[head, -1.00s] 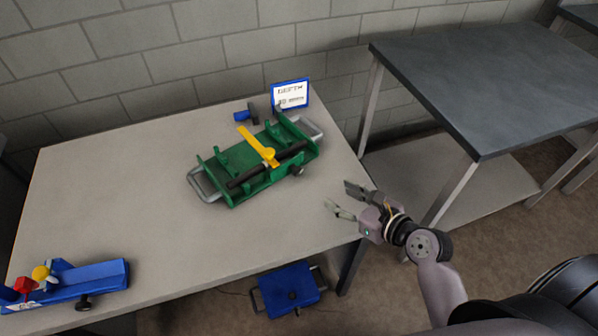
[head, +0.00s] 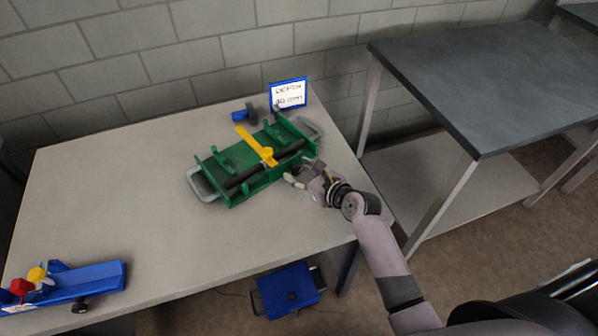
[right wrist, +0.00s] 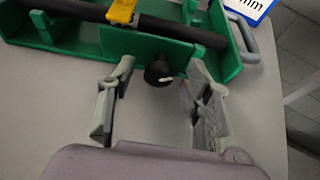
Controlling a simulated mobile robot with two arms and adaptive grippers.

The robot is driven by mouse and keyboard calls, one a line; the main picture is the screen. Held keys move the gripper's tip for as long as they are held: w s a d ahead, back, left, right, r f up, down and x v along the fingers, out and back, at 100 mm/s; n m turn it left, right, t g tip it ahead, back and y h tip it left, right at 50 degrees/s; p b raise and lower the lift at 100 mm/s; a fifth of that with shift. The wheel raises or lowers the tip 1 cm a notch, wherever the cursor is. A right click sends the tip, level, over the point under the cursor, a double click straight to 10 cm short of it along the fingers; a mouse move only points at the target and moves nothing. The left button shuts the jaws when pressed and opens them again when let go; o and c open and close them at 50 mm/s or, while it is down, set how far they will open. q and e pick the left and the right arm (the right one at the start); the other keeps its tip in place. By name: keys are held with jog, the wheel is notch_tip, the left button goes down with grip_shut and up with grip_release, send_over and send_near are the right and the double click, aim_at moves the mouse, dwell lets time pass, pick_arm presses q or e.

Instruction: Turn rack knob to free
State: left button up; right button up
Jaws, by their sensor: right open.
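The green rack (head: 240,160) lies on the table, with a dark bar (head: 245,178) along it and a yellow lever (head: 256,146) across it. The black rack knob (right wrist: 158,73) with a pale mark sticks out of the rack's near side in the right wrist view. In the head view my right gripper hides the knob. My right gripper (head: 302,172) is beside the rack's near right side. In the right wrist view its open fingers (right wrist: 157,105) stand on either side of the knob, which is a little beyond them, and hold nothing. My left gripper is not in view.
A blue-framed sign (head: 288,93) and a blue-handled tool (head: 243,115) stand behind the rack. A blue fixture (head: 88,278) with red and yellow parts is at the table's front left. A dark-topped table (head: 490,80) stands to the right. The table's left middle is clear.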

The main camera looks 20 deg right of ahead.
jog(key=shift+w+a+f, duration=0.1)
jog(key=shift+w, duration=0.25)
grip_shut()
dwell(0.5)
